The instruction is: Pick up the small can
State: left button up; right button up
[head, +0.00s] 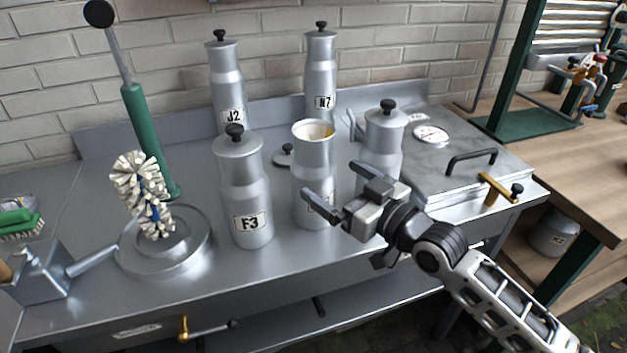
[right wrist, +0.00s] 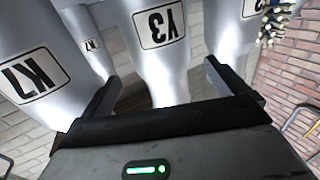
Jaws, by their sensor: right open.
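Several grey metal cans stand on the steel counter. The nearest to my right gripper (head: 330,180) is an open can (head: 313,160) with pale contents; in the right wrist view it appears as the can labelled Y3 (right wrist: 160,72). My right gripper is open and empty, its fingers pointing toward this can, which shows between the fingertips in the wrist view. Contact cannot be told. A lidded can (head: 384,135) stands behind the gripper, its label hidden in the head view; K7 (right wrist: 35,100) shows in the wrist view. Can F3 (head: 243,190) stands to the left. My left gripper is not in view.
Cans J2 (head: 226,85) and N7 (head: 320,75) stand at the back. A loose lid (head: 284,155) lies behind the open can. A steel box (head: 470,160) with a handle fills the right.

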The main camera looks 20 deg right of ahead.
aim_at(314, 167)
jog(key=x, duration=0.5)
jog(key=shift+w+a+p, duration=0.3)
jog(key=shift+p, duration=0.1)
jog(key=shift+w+a, duration=0.15)
jog(key=shift+w, duration=0.15)
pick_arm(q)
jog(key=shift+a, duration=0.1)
pick_arm(e)
jog(key=shift+c, duration=0.4)
jog(key=c, duration=1)
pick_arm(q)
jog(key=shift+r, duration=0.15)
pick_arm(e)
jog(key=shift+c, duration=0.4)
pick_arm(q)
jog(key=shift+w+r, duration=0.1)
pick_arm(e)
jog(key=shift+r, duration=0.1)
